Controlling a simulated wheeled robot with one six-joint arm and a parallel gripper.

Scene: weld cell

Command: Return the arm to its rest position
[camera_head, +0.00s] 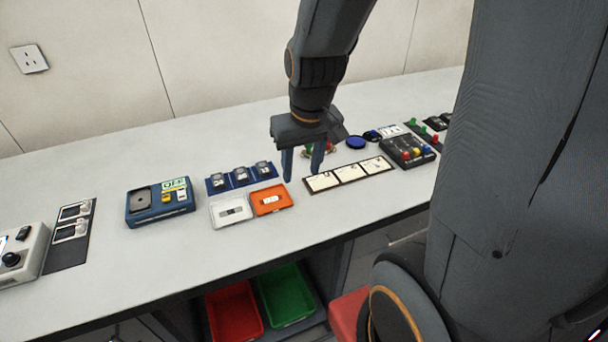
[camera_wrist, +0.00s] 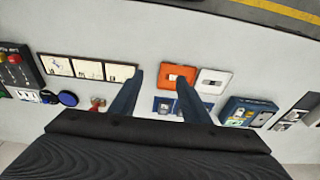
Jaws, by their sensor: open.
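My gripper (camera_head: 303,168) hangs from my arm over the middle of the workbench (camera_head: 120,262), with its fingers pointing down. The fingers are apart and nothing shows between them. In the camera_head view the fingertips are between the orange tray (camera_head: 271,199) and the dark strip with three pale cards (camera_head: 348,174).
Near my gripper are a white tray (camera_head: 233,211), a blue rack with three dark pieces (camera_head: 240,176) and a blue device (camera_head: 160,202). To the right are a blue disc (camera_head: 356,142) and a box with coloured knobs (camera_head: 408,152). Red (camera_head: 234,312) and green (camera_head: 286,296) bins are below.

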